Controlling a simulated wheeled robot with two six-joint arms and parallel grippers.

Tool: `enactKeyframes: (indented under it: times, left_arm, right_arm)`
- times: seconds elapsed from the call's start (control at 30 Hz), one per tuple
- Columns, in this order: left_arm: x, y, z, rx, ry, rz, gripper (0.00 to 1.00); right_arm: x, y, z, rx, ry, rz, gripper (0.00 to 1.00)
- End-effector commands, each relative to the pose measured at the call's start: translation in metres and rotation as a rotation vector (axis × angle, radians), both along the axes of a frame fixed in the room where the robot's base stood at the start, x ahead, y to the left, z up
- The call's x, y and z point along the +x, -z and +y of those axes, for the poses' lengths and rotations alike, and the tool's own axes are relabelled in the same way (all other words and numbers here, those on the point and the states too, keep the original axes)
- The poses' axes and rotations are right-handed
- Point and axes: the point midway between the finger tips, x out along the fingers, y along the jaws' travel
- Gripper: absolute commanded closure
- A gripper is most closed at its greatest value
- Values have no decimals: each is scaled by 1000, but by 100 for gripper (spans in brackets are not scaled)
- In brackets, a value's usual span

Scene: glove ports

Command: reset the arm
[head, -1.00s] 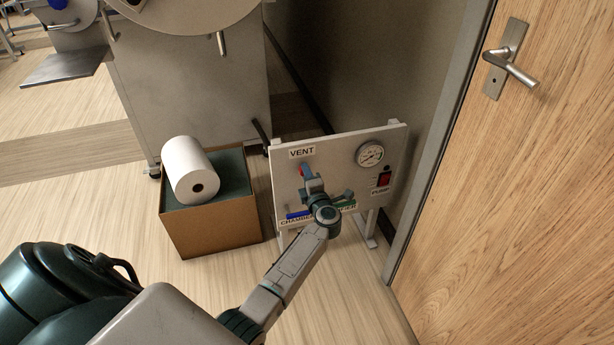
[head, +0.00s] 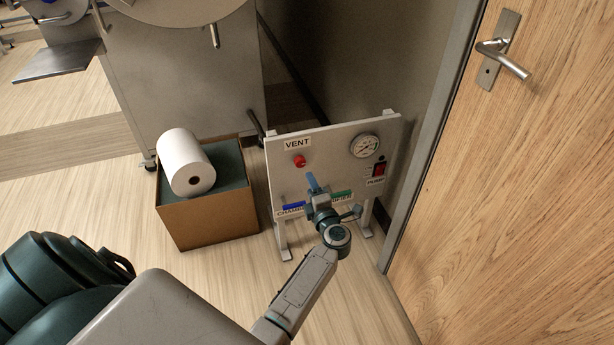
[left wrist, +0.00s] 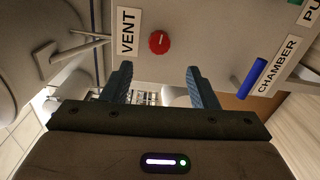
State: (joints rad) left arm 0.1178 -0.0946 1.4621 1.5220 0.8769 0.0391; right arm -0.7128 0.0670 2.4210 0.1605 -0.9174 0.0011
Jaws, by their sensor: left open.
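My left gripper (head: 314,184) is in front of the white valve panel (head: 283,160), with its blue fingers apart and nothing between them. In the left wrist view the two fingers (left wrist: 160,84) stand open, below the red VENT knob (left wrist: 159,42) in the picture and apart from it. The head view shows the red knob (head: 299,161) in full, above the gripper. A blue handle (head: 293,206) marked CHAMBER and a green handle (head: 341,195) sit lower on the panel; my gripper partly covers the labels there. My right gripper is not in view.
A gauge (head: 365,146) and a red PUMP switch (head: 379,169) are on the panel's right. A wooden door (head: 520,190) with a lever handle stands at right. A brown box (head: 210,218) holding a white roll (head: 187,163) stands left of the panel. Floor in front is clear.

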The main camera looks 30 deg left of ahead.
Motion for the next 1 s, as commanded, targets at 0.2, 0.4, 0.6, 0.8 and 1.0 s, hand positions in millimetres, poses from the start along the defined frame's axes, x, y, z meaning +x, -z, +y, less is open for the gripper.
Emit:
enactKeyframes:
  times: [0.2, 0.4, 0.6, 0.8, 1.0]
  left_arm:
    - [-9, 0, -10, 0, -1, 0, 46]
    - [-9, 0, -11, 1, -1, -1, 46]
    - [-9, -1, -10, 1, -1, -1, 46]
    - [-14, -7, -12, 49, 49, -4, 46]
    - [-41, -39, -42, 337, 353, 27, 46]
  right_arm:
    - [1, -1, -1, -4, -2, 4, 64]
    - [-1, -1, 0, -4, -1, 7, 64]
    - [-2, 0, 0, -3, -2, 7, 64]
    - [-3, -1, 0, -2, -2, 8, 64]
    - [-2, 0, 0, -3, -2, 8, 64]
